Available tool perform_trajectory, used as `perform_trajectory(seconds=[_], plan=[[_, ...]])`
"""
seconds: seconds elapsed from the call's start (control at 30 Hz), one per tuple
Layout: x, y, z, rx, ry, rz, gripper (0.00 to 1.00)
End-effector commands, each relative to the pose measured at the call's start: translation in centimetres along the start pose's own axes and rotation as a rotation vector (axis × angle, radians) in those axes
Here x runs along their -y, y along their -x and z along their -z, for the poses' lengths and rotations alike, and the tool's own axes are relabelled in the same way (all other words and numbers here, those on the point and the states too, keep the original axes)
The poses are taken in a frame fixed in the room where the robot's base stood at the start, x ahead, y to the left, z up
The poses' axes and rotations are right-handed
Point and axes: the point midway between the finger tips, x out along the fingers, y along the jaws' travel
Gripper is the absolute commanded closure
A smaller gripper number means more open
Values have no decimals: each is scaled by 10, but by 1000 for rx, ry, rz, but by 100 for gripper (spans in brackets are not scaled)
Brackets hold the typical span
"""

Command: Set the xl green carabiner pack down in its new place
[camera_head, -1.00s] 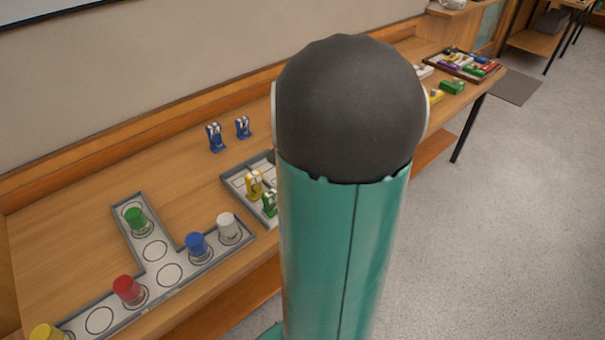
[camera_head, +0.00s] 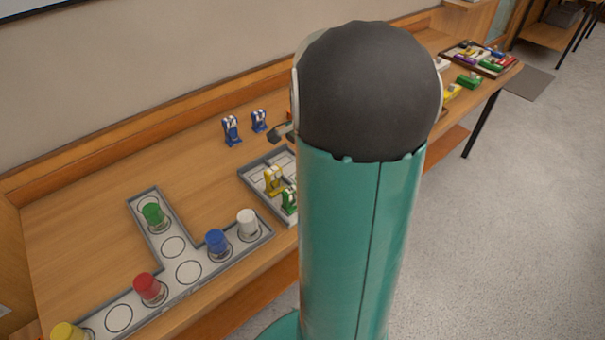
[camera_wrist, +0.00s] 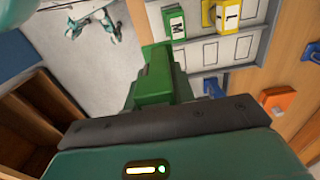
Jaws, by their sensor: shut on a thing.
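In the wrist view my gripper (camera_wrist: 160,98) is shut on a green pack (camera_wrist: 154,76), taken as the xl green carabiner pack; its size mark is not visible. The pack overlaps the edge of a grey-white tray (camera_wrist: 203,52); its height above the tray cannot be told. The tray holds a green pack marked M (camera_wrist: 174,22) and a yellow pack marked L (camera_wrist: 230,14). In the head view the tray (camera_head: 257,194) shows left of my arm, with the yellow pack (camera_head: 273,180) and M green pack (camera_head: 289,201). My arm hides the held pack there.
Two blue packs (camera_head: 231,130) (camera_head: 259,120) stand behind the tray. An orange pack (camera_wrist: 280,101) lies on the wood near it. A T-shaped board (camera_head: 205,262) with coloured cylinders is at the left. A tray of mixed items (camera_head: 462,62) sits far right. Bare table lies behind the board.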

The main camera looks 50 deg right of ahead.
Motion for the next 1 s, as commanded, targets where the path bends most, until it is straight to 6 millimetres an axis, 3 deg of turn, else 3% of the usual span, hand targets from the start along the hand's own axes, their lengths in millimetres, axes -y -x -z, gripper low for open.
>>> perform_trajectory(seconds=[0.17, 0.57, 0.8, 1.0], plan=[[11, -4, 4, -1, 6, 0, 100], [76, -40, 44, 1, 8, 0, 100], [106, -79, 61, 1, 6, -1, 100], [118, -94, 68, -1, 5, 1, 100]])
